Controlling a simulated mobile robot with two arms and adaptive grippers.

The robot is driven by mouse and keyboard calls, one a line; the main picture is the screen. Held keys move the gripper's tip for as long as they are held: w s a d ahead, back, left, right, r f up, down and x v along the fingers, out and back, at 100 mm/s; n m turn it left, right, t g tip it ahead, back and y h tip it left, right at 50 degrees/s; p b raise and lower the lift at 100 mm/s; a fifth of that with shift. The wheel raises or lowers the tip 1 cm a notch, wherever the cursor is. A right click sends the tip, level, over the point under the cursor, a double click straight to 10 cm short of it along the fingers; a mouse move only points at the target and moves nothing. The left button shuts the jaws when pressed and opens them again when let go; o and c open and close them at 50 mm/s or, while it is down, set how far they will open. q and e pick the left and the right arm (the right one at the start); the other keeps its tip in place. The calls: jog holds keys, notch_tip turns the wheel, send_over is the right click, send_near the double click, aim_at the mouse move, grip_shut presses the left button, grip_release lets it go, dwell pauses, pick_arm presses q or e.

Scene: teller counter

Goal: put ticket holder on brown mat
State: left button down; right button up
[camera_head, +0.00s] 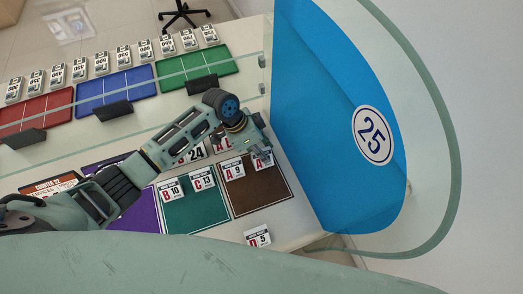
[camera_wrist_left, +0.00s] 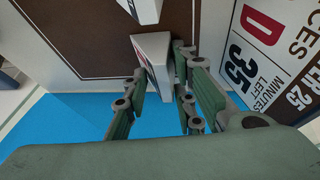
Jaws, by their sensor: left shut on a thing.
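The brown mat (camera_head: 262,195) lies at the right end of the counter; its dark surface also fills the upper left of the left wrist view (camera_wrist_left: 85,40). My left gripper (camera_head: 262,153) is over the far right part of this mat. It is shut on a white wedge-shaped ticket holder (camera_head: 262,163), which shows between the fingers in the left wrist view (camera_wrist_left: 152,58). The held holder is low over the mat; I cannot tell whether it touches. Another ticket holder, marked A 9 (camera_head: 233,170), stands on the mat to the left. My right gripper is not in view.
Ticket holders B 10 (camera_head: 171,190) and C 13 (camera_head: 202,179) stand on the teal mat (camera_head: 198,213). A holder marked D 5 (camera_head: 257,237) stands off the mats, near the front edge. A blue panel (camera_head: 335,120) bounds the right side. A glass screen crosses behind the gripper.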

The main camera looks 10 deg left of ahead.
pick_arm(q)
jog(key=shift+f, duration=0.1)
jog(key=c, duration=1.4)
grip_release()
jog(key=shift+c, duration=0.2)
jog(key=b+v, duration=0.1)
jog(key=v, duration=1.1)
